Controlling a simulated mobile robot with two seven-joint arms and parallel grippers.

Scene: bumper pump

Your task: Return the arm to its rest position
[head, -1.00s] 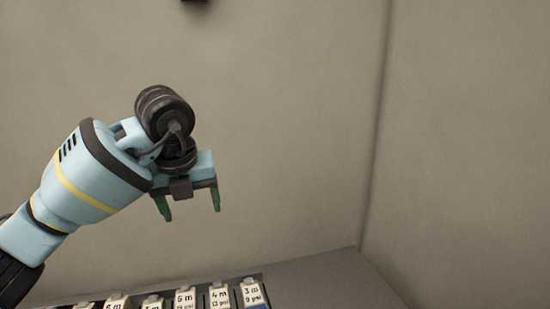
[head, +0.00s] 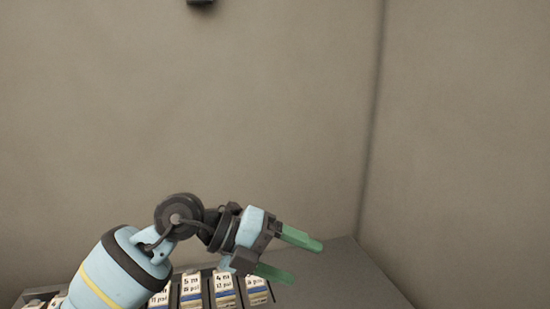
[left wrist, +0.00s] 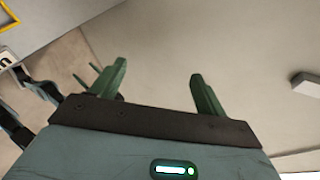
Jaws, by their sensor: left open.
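My left gripper (head: 297,257) is open and empty, with its two green fingers apart and pointing to the right in the head view. It is in front of the right part of a row of labelled white blocks (head: 224,286) on a grey panel, and its arm hides some of them. In the left wrist view the same open fingers (left wrist: 160,90) stand apart with only pale wall or ceiling behind them. What may be part of my other arm (left wrist: 40,90) shows at the left edge of that view, too small to tell its state.
The grey panel top (head: 365,275) is bare on the right, and its edge meets the plain beige wall (head: 280,100). A small dark fixture (head: 201,3) is on the wall at the top. In the left wrist view a pale box (left wrist: 307,85) is at the right. The space above is free.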

